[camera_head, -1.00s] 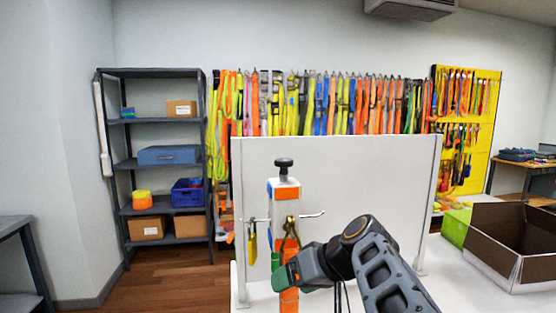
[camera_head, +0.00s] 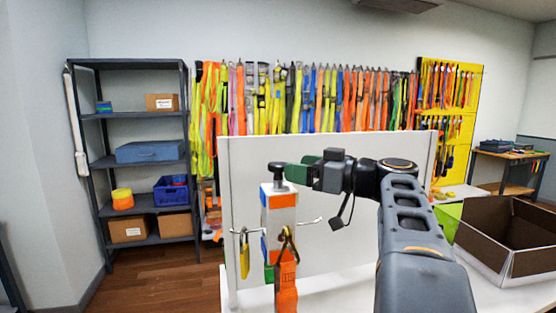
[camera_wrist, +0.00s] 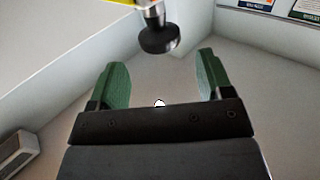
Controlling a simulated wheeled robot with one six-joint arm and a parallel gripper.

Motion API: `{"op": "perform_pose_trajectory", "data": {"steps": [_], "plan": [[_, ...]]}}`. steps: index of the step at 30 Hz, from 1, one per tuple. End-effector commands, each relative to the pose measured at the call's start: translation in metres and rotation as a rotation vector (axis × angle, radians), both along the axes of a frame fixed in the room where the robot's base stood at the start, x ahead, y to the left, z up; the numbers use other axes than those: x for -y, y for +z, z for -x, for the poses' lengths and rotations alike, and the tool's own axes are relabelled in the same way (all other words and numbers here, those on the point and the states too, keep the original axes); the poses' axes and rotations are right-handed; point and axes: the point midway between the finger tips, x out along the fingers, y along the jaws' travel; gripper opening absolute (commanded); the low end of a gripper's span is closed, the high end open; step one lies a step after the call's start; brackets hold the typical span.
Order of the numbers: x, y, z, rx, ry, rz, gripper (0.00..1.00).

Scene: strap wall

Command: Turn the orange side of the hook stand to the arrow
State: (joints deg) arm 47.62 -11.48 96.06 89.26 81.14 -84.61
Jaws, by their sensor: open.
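The hook stand (camera_head: 283,217) is an upright white post with a black knob (camera_head: 277,170) on top. An orange band faces my camera near its top, and a blue patch shows on its left side. A yellow tag (camera_head: 244,258) and an orange strap (camera_head: 287,288) hang from its hooks. My gripper (camera_head: 298,171) is at knob height, close to the knob's right. In the wrist view my gripper (camera_wrist: 158,75) has its green fingers wide apart, and the knob (camera_wrist: 158,36) lies just beyond the tips, between their lines. I cannot make out the arrow.
A white panel (camera_head: 345,210) stands behind the stand on a white table (camera_head: 340,300). An open brown box (camera_head: 510,225) is at the right. A grey shelf (camera_head: 130,155) stands at the back left, and straps hang along the wall.

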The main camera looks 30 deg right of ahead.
Motion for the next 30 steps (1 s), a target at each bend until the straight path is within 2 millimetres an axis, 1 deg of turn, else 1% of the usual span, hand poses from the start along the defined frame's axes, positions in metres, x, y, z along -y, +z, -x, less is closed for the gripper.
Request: {"op": "perform_pose_trajectory", "data": {"steps": [1, 6, 12, 17, 25, 26, 30], "plan": [[-0.007, 0.002, -0.008, -0.002, 0.007, -0.001, 0.73], [-0.022, 0.001, -0.030, -0.003, 0.005, -0.001, 0.73], [-0.031, 0.000, -0.046, -0.002, 0.004, -0.001, 0.73], [-0.035, 0.000, -0.050, -0.003, 0.004, -0.001, 0.73], [-0.035, -0.001, -0.051, -0.003, 0.003, -0.001, 0.73], [-0.035, -0.001, -0.051, -0.003, 0.003, -0.001, 0.71], [-0.035, -0.001, -0.051, -0.003, 0.003, -0.001, 0.58]]}}
